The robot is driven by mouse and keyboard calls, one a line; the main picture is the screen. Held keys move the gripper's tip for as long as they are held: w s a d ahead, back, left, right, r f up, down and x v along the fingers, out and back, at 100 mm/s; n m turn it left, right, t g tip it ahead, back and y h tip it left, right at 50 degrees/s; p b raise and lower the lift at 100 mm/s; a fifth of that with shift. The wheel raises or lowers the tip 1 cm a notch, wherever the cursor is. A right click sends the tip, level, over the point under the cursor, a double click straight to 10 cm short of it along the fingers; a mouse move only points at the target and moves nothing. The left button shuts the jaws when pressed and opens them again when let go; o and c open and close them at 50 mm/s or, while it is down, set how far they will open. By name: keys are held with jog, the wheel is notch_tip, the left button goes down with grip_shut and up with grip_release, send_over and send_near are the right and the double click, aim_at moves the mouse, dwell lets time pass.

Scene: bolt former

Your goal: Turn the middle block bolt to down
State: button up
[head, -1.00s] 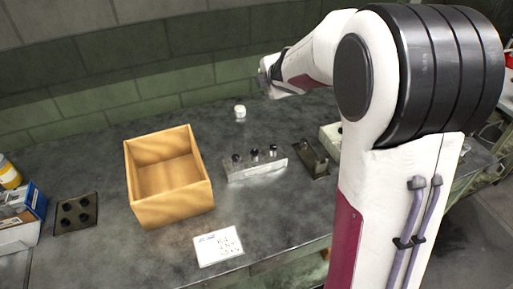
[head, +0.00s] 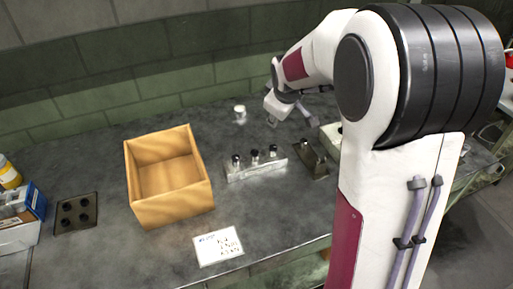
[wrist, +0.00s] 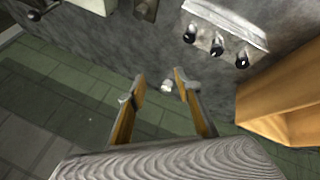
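The metal block (head: 257,171) stands on the dark bench, right of the wooden box. It holds three bolts with dark heads in a row. The middle block bolt (head: 255,155) stands upright between the other two. In the wrist view the block (wrist: 230,22) is at the top right, with the middle bolt (wrist: 216,49) between two others. My gripper (head: 292,117) is above the back of the bench, behind and right of the block, apart from it. In the wrist view my gripper (wrist: 158,88) has its fingers spread, with nothing between them.
The open wooden box (head: 170,180) stands left of the block. A small white object (head: 240,113) lies behind it. A written card (head: 218,247) lies in front. Another plate with dark holes or studs (head: 75,214) is at far left.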

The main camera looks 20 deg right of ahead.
aim_at(255, 152)
jog(key=s+a+f+m+g+y, duration=0.2)
jog(key=s+a+m+y, duration=0.1)
jog(key=a, duration=0.3)
jog(key=shift+s+a+f+m, duration=0.3)
jog(key=shift+s+a+m, duration=0.1)
jog(key=shift+s, duration=0.2)
jog(key=shift+f, duration=0.15)
jog(key=shift+x, duration=3.7)
jog(key=shift+w, duration=0.1)
grip_shut()
